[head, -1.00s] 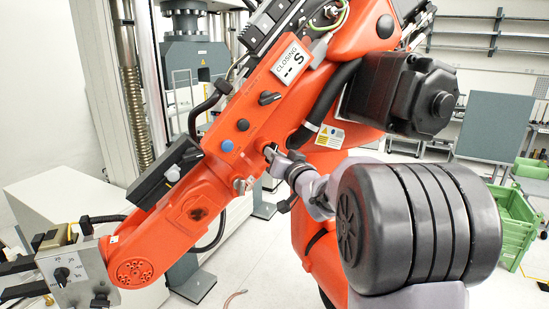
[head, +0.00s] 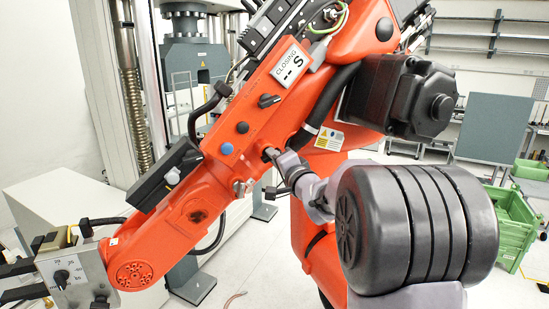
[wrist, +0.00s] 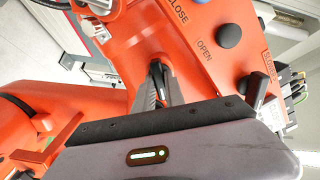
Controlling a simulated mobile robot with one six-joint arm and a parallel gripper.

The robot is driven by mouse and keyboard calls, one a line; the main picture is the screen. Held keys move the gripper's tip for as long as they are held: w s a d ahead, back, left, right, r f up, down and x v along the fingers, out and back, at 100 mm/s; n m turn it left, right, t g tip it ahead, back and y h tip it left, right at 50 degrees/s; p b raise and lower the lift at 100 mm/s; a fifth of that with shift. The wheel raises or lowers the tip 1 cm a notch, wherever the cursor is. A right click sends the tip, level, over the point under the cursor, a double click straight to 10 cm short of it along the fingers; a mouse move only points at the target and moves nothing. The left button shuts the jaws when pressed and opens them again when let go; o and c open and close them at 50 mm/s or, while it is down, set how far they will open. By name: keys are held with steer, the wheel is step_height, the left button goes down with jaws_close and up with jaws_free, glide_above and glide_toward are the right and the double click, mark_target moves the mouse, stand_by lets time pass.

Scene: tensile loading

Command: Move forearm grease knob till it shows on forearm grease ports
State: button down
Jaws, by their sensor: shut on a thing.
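The large orange arm's forearm (head: 215,175) slants across the head view. My gripper (head: 270,155) is at its lower right side, shut on a small knob that the fingers mostly hide. I take this to be the forearm grease knob; its pointer and port markings cannot be read. In the wrist view my gripper (wrist: 160,80) shows as dark fingers close together against the orange surface, with what they hold hidden. Another black knob (head: 268,99) is higher on the forearm, clear of my gripper.
A blue button (head: 227,148) and a dark button (head: 242,127) sit left of my gripper. A display (head: 290,66) reads "CLOSING -- S". A grey box with a dial (head: 72,275) is at lower left. A green crate (head: 513,225) stands at right.

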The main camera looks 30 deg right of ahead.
steer(key=shift+m, duration=0.4)
steer(key=c, duration=1.4)
jaws_free()
steer(key=s+b, duration=0.2)
steer(key=s, duration=1.5)
steer(key=shift+s+a+b, duration=0.2)
steer(key=shift+a+b, duration=0.1)
steer(key=shift+b, duration=0.1)
steer(key=shift+f, duration=0.1)
